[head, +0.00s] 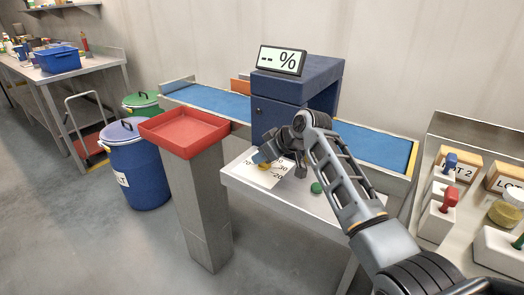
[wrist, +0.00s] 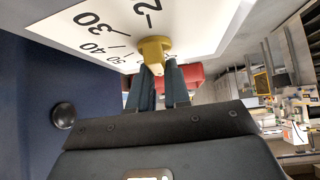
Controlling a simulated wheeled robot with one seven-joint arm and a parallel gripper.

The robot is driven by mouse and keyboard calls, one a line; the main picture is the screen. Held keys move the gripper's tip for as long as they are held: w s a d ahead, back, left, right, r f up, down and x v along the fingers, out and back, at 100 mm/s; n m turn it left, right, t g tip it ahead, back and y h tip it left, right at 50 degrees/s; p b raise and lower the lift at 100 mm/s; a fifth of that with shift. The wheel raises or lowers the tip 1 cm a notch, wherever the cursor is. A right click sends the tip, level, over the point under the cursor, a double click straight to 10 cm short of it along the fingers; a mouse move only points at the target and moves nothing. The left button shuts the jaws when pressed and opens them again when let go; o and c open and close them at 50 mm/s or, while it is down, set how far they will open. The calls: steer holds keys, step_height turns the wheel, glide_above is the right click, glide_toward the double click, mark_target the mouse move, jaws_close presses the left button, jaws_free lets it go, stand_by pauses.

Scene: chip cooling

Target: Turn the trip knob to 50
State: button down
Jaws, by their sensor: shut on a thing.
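The trip knob is yellow and stands on a white dial plate with black numbers (head: 249,178). In the wrist view the knob (wrist: 153,45) sits between the fingertips of my gripper (wrist: 163,72), which is shut on it. The dial plate (wrist: 215,22) shows 30, 40 and part of other numbers there, with small tick marks close to the knob. My gripper (head: 266,160) hangs over the dial in the head view and hides much of it. I cannot tell which number the knob points at.
A blue machine (head: 279,118) carries a display (head: 282,61) reading "-- %". A blue conveyor belt (head: 372,147) runs through it. A green button (head: 316,187) is right of the dial. A red tray (head: 184,131) on a post stands left. A bench with blocks (head: 443,207) is at right.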

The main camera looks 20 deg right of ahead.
steer(key=m+t+h+p, duration=0.1)
steer(key=m+h+p, duration=0.1)
steer(key=m, duration=0.1)
steer(key=shift+s+m+h+p, duration=0.1)
steer(key=shift+m+h+p, duration=0.2)
steer(key=shift+p, duration=0.05)
steer(key=m+h, duration=0.2)
steer(key=shift+f+m+p, duration=0.15)
steer(key=shift+m+p, duration=0.25)
steer(key=m+h, duration=0.2)
steer(key=shift+d+f+m, duration=0.1)
steer(key=shift+f+m, duration=0.05)
steer(key=shift+m, duration=0.15)
steer(key=shift+d+m+g+h+b, duration=0.15)
steer(key=shift+m+g+h+b, duration=0.45)
steer(key=shift+m+h+b, duration=1)
steer(key=shift+m, duration=0.3)
steer(key=c, duration=1.4)
jaws_free()
steer(key=o, duration=0.3)
steer(key=shift+r, duration=0.25)
